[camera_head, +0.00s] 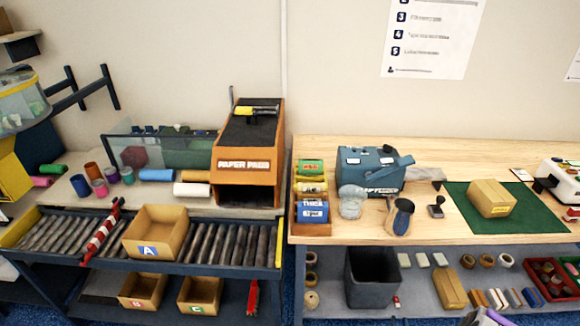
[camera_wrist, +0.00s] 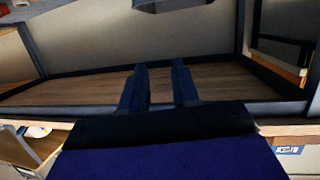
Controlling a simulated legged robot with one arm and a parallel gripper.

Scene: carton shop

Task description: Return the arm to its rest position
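My gripper (camera_wrist: 159,68) shows in the wrist view with its two dark blue fingers apart and nothing between them. The fingers point toward a framed shelf (camera_wrist: 80,88) with a brown board surface, and no contact with it shows. In the head view, a small grey and purple piece at the bottom right edge may be part of my arm; I cannot tell. The rest of the arm is out of view there.
A wooden workbench (camera_head: 330,240) stands at the right with a green mat (camera_head: 535,213) and a carton (camera_head: 491,198). A roller conveyor (camera_head: 205,245) at the left bears an open box (camera_head: 157,232). A dark bin (camera_head: 372,279) stands on the lower shelf.

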